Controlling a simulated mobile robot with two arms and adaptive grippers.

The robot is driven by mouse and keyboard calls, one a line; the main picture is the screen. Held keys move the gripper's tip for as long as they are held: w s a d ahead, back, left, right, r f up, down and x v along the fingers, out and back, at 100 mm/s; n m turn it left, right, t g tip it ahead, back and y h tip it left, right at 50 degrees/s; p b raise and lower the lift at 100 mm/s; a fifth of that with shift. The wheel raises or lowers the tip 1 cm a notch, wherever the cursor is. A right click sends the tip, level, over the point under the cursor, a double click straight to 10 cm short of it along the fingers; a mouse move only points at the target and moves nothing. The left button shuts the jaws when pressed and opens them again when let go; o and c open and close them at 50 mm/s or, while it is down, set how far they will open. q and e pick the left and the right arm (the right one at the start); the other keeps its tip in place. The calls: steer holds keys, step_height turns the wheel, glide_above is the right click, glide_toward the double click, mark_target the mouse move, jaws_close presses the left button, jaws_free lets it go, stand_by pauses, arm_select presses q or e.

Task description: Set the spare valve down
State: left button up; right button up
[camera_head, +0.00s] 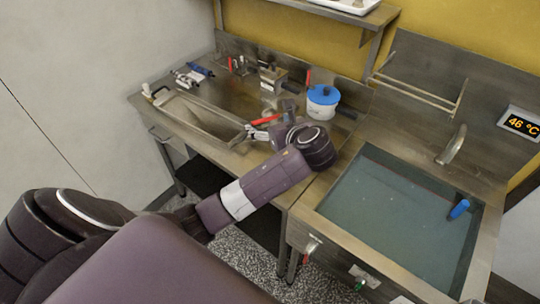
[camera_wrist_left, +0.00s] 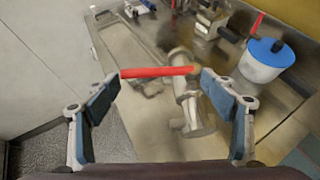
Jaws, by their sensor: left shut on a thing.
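The spare valve is a metal body (camera_wrist_left: 190,100) with a long red lever (camera_wrist_left: 157,71). In the left wrist view my left gripper (camera_wrist_left: 159,82) is shut on it, with the lever spanning from one fingertip to the other and the body close to the right finger. In the head view the red lever (camera_head: 266,119) shows at my left gripper (camera_head: 258,130), over the steel worktop (camera_head: 232,99). My forearm and wrist hide part of the gripper there. I cannot tell whether the valve touches the worktop. My right gripper is not in view.
A white tub with a blue lid (camera_head: 322,102) stands right of the gripper. A recessed trough (camera_head: 205,125) lies to the left. Small fittings and tools (camera_head: 193,75) lie at the back. A water-filled sink (camera_head: 400,215) with a blue object (camera_head: 459,209) is at the right.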

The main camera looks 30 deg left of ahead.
arm_select(q)
step_height(320, 180, down, 9)
steer(key=shift+s+a+f+p, duration=0.1)
steer(key=shift+s+a+p, duration=0.05)
steer(key=shift+p, duration=0.4)
jaws_close()
step_height(320, 180, down, 4)
steer(key=shift+r, duration=0.15)
steer(key=shift+f, duration=1.15)
steer(key=c, duration=0.8)
jaws_free()
steer(key=shift+f, duration=0.1)
steer(key=o, duration=2.4)
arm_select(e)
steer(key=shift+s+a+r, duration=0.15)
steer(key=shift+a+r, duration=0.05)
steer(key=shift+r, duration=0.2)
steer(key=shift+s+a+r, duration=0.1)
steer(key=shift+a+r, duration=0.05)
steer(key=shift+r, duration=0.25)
arm_select(q)
steer(key=shift+o, duration=0.2)
